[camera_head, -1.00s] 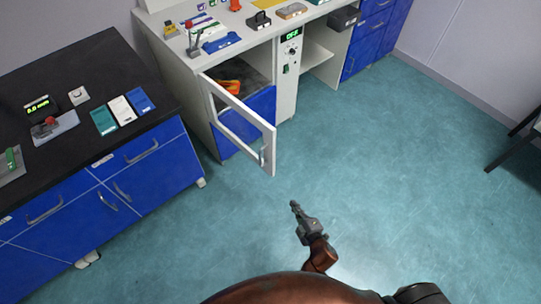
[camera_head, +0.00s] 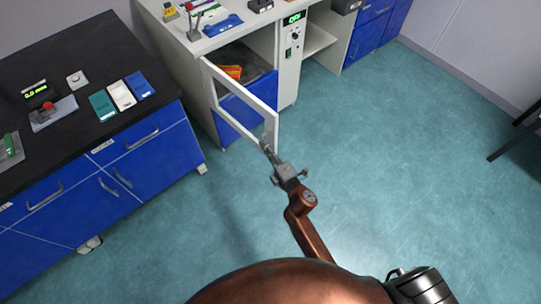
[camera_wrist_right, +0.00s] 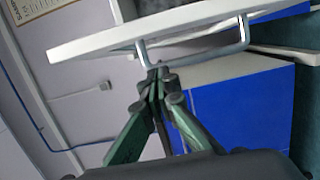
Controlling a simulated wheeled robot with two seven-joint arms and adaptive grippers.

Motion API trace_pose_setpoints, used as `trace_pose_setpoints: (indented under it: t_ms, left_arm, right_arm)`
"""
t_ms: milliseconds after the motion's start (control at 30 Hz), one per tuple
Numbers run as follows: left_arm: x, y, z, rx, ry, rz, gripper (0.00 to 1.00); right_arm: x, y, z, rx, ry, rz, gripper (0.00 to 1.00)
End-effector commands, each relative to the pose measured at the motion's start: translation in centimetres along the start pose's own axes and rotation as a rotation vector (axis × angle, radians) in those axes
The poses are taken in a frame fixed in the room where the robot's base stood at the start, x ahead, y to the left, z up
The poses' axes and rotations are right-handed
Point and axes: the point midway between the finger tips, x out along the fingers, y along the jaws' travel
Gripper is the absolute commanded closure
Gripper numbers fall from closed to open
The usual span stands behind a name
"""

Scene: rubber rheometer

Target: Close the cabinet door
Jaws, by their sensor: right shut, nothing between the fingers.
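The cabinet door (camera_head: 240,92) is a white frame with an opening in its middle. It stands open, swung out from the white cabinet below the bench. In the right wrist view, the door's edge (camera_wrist_right: 90,44) crosses the top, with a metal handle (camera_wrist_right: 195,55) on it. My right gripper (camera_head: 265,147) is at the door's free lower corner; in the wrist view its shut fingertips (camera_wrist_right: 160,72) are right by one end of the handle. I cannot tell whether they touch. Nothing is held. My left gripper is not in view.
Inside the cabinet lies an orange and yellow item (camera_head: 232,72) above a blue panel (camera_head: 240,115). A blue drawer unit with a black top (camera_head: 70,75) stands at the left. The teal floor (camera_head: 390,150) to the right is clear. A dark-legged piece of furniture (camera_head: 520,140) is at the right edge.

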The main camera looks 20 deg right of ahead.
Motion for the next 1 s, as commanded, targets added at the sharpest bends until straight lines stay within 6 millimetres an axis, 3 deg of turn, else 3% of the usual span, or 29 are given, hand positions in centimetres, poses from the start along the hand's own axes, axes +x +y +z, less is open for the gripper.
trace_pose_setpoints:
  t_ms: [33,233,1000]
  left_arm:
    - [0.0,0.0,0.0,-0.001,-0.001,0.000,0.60]
    - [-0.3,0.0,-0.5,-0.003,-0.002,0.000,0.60]
    - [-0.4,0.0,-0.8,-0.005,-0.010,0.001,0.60]
  right_arm:
    - [0.0,-0.2,1.3,-0.007,-0.005,-0.004,1.00]
    - [0.4,-0.2,3.0,-0.003,-0.004,-0.004,1.00]
    - [1.3,-0.2,4.7,-0.007,0.045,-0.005,1.00]
